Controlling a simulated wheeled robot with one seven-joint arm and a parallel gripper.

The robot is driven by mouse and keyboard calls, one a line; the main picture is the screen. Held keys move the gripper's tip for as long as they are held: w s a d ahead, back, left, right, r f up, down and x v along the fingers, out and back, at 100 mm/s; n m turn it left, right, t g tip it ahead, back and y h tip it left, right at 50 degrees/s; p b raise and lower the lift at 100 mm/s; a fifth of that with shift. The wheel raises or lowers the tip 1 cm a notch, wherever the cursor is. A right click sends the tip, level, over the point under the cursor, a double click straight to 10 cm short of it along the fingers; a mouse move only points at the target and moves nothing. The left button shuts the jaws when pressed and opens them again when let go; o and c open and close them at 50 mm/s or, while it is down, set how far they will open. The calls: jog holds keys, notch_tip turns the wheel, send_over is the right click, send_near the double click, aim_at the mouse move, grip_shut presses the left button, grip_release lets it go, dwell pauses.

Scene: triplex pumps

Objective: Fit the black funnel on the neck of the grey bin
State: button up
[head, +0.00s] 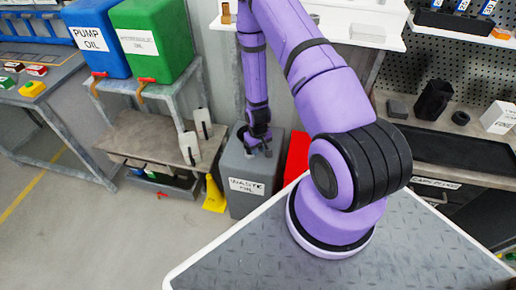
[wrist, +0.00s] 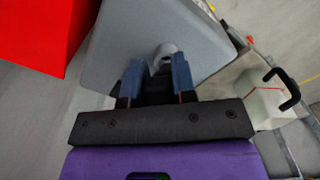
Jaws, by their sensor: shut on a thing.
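The grey bin (head: 246,188), marked WASTE OIL, stands on the floor beyond my platform. In the wrist view its flat top (wrist: 118,45) fills the upper middle. A rounded grey neck (wrist: 166,50) shows there, just past my fingertips. My gripper (head: 258,147) is low over the bin top, pointing down. In the wrist view its two blue fingers (wrist: 158,75) are shut on a dark thing, which I take for the black funnel (wrist: 157,90). Its shape is mostly hidden, and I cannot tell whether it touches the neck.
A red container (head: 297,155) stands right of the bin, and a yellow wedge-shaped object (head: 214,194) stands left. A workbench on the right holds a black cup-like object (head: 434,98). Open floor lies at front left.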

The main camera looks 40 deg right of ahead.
jog(key=shift+f, duration=1.9)
jog(key=o, duration=1)
notch_tip(320, 180, up, 11)
jog(key=shift+f, duration=0.15)
dwell(0.5)
